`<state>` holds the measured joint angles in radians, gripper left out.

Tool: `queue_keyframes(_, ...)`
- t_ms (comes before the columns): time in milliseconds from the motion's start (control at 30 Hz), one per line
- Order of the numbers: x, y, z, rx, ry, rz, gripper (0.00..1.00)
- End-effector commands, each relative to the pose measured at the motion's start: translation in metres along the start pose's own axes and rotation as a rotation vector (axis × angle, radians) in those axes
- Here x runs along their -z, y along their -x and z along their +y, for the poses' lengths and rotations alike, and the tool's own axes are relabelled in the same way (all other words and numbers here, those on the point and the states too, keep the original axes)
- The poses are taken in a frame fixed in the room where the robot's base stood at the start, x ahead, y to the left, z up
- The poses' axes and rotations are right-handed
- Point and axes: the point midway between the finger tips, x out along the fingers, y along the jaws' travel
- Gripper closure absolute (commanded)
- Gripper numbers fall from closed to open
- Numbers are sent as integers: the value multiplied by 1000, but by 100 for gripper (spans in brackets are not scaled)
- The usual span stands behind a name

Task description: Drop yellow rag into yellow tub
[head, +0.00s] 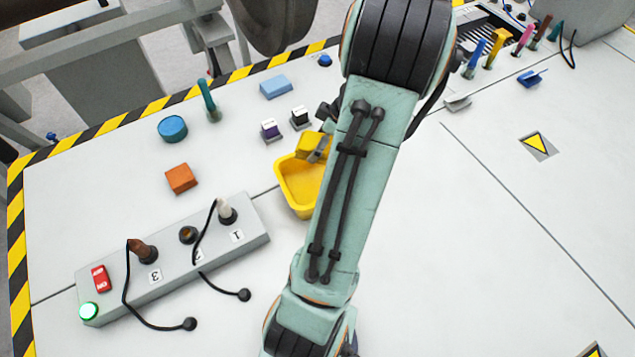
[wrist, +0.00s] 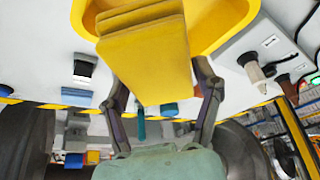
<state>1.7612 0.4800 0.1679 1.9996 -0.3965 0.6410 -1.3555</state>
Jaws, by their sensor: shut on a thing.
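The yellow rag (head: 308,143) is a folded block. In the wrist view the rag (wrist: 150,55) sits between the two fingers of my gripper (wrist: 161,78), which is shut on it. The yellow tub (head: 297,188) stands on the white table, partly hidden behind my arm in the head view. The rag shows at the tub's far edge there. In the wrist view the tub's rim (wrist: 236,18) curves around behind the rag, and the rag overlaps part of the opening. I cannot tell the exact height of the rag above the tub.
A grey socket box (head: 190,262) with cables lies left of the tub. An orange block (head: 181,179), a blue round tin (head: 172,129), a light blue block (head: 275,87) and two small switch-like blocks (head: 285,124) stand behind.

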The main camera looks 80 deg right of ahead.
Motion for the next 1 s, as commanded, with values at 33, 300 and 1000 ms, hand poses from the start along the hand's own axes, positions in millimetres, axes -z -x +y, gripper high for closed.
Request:
queue_keyframes(33, 0, -1, 0, 0, 0, 0, 65)
queue_keyframes(300, 0, -1, 0, -1, 1, 0, 20)
queue_keyframes(1000, 0, 48, 2, -8, 1, -1, 5)
